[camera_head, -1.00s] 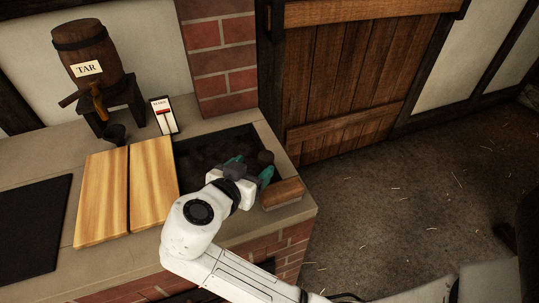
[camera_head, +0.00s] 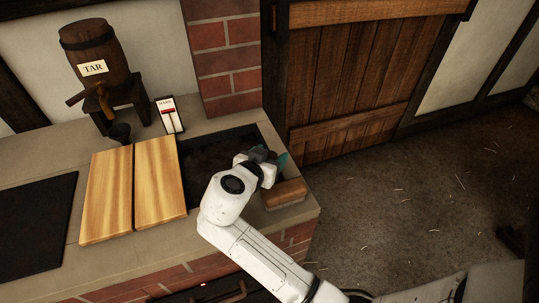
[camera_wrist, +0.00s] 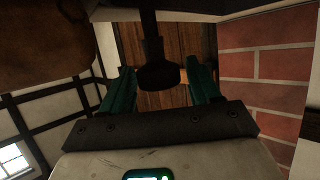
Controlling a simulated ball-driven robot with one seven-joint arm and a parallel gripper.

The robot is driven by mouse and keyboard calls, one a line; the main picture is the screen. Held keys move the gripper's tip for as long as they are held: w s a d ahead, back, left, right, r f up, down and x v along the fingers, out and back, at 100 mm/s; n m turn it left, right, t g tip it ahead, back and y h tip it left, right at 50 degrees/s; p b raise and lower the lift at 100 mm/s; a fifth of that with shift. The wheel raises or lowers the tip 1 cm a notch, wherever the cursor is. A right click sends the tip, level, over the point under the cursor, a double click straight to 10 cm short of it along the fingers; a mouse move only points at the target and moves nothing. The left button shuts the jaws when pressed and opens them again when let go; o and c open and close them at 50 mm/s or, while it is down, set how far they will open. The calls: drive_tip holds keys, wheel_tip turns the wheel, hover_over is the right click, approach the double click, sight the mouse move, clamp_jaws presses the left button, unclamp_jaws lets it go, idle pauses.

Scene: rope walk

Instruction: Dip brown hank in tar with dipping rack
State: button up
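My gripper (camera_head: 270,158) is over the right end of a dark sunken basin (camera_head: 190,185) in the counter. In the wrist view its teal fingers (camera_wrist: 160,92) are spread, with a dark knob (camera_wrist: 158,76) on a thin post between them. Gaps show on both sides of the knob, so nothing is gripped. The knob may be the dipping rack's handle; the rest of the rack is not clear. A wooden barrel labelled TAR (camera_head: 98,50) stands on a dark stand at the back left. I cannot make out the brown hank; the basin's inside is very dark.
Two pale wooden boards (camera_head: 158,180) lie left of the basin, beside a black plate (camera_head: 35,215). A brown block (camera_head: 285,194) sits on the counter's right corner, close to my gripper. A small white panel (camera_head: 170,115) stands behind. A brick pillar (camera_head: 222,55) rises at the back.

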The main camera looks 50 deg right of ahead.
clamp_jaws()
wheel_tip(320, 180, up, 9)
drive_tip(key=p, duration=0.4)
drive_tip(key=shift+r, duration=0.1)
drive_tip(key=shift+c, duration=0.5)
unclamp_jaws()
drive_tip(key=shift+o, duration=1.4)
drive_tip(key=shift+a, duration=0.1)
drive_tip(key=b+v, duration=0.1)
drive_tip(key=v, duration=0.9)
drive_tip(key=shift+a, duration=0.35)
drive_tip(key=shift+a, duration=0.1)
